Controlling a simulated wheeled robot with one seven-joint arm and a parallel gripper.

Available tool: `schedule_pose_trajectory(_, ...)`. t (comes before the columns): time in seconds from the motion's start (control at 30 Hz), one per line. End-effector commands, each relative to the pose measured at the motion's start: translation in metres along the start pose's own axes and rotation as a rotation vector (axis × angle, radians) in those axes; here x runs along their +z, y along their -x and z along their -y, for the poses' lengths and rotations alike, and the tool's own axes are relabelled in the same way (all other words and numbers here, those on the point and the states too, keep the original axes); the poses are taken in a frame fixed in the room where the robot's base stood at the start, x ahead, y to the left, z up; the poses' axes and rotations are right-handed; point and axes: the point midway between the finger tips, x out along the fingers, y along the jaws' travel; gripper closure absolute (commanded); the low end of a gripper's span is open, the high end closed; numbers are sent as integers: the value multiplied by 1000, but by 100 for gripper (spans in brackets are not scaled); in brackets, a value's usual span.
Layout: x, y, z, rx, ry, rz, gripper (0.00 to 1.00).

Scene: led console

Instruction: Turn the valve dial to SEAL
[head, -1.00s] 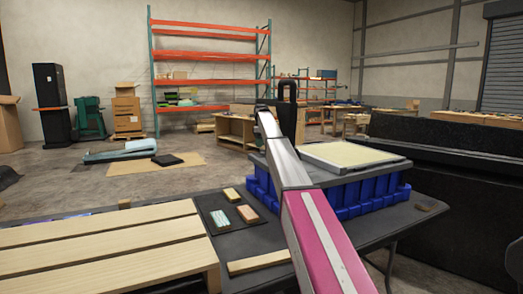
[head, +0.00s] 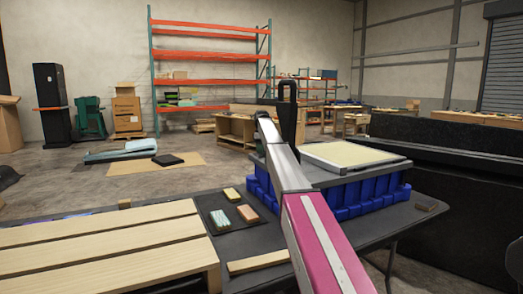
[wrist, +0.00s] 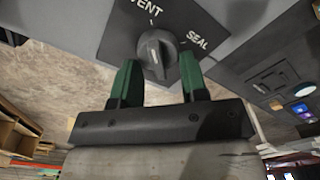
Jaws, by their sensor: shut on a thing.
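The valve dial (wrist: 156,55) is a dark grey round knob with a raised grip bar, on a dark plate at the top of the wrist view. The SEAL label (wrist: 198,40) is to its upper right. The VENT label (wrist: 145,7) is above it, cut by the frame edge. My gripper (wrist: 160,68) has two green fingers, one on each side of the dial, shut on it. The grip bar stands nearly upright in the picture; its exact pointing is hard to tell. The head view shows neither the dial nor my gripper clearly.
In the wrist view, a panel with small lit buttons (wrist: 301,108) is at the right. In the head view, a blue crate (head: 350,197) with a grey lid and a slatted wooden bench (head: 100,245) flank my arm. A small dark tray (head: 222,219) holds several blocks.

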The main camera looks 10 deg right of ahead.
Motion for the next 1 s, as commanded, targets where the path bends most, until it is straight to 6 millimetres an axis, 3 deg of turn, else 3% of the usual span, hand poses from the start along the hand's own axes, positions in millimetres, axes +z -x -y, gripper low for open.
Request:
schedule_pose_trajectory(0.37, 0, 0, -3, 0, -216, 0, 84)
schedule_pose_trajectory(1.0, 4, 1, -9, 0, -822, 0, 84)
